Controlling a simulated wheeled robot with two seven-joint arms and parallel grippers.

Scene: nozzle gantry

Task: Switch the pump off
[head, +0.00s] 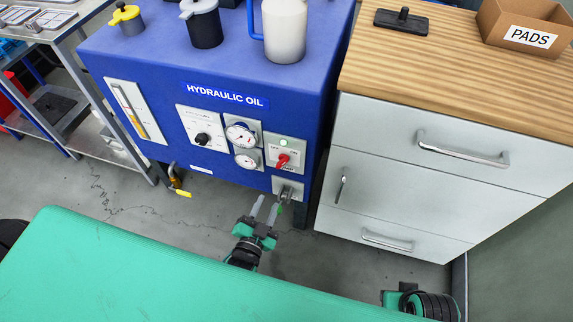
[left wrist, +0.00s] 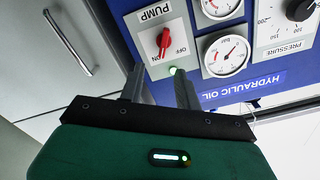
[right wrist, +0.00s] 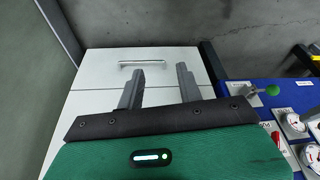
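The red pump knob (head: 283,160) is on a pale panel at the lower right of the blue hydraulic oil unit. It looks tilted toward ON, and the lamp (head: 283,142) above it glows green. The knob (left wrist: 163,42) also shows beyond the fingers in the left wrist view, and at the right edge of the right wrist view (right wrist: 277,137). My left gripper (head: 266,205) is open and empty, below and in front of the panel, apart from the knob. My right gripper (right wrist: 158,80) is open and empty, facing the cabinet drawers.
A small plate with a green-tipped lever (head: 288,190) is just below the pump panel, close to my left fingers. Gauges (head: 240,134) are left of the knob. A drawer cabinet (head: 420,185) stands at the right. Jugs (head: 285,30) stand on the unit.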

